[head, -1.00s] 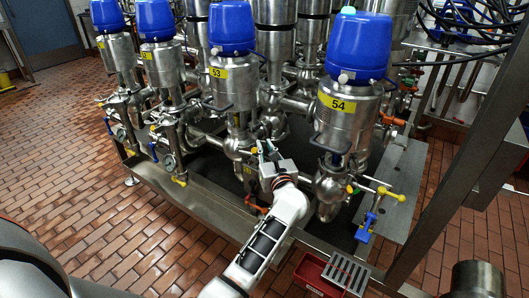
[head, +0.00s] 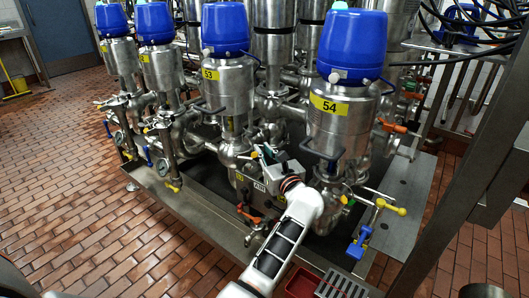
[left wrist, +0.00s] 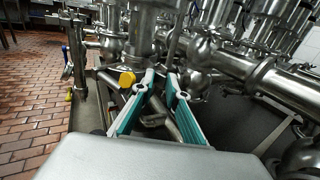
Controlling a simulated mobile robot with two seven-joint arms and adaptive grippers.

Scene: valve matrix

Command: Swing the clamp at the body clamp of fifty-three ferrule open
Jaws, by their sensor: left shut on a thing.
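The valve labelled 53 (head: 224,90) stands upright left of centre in the head view, with a blue cap and a steel body. My left gripper (head: 262,152) is at the lower right of its body. In the left wrist view, the two teal-and-grey fingers (left wrist: 162,80) come close together at their tips, shut on a small steel part beside the pipework. I take this part to be the body clamp, but the fingers and pipes hide most of it. A yellow knob (left wrist: 127,79) sits just left of the fingertips. My right gripper is not in view.
Valve 54 (head: 342,115) stands close on the right, with a yellow-ended handle (head: 390,207) and a blue lever (head: 361,241) below. More valves stand to the left. A red box (head: 302,286) lies at the bottom. The tiled floor (head: 75,190) at left is clear.

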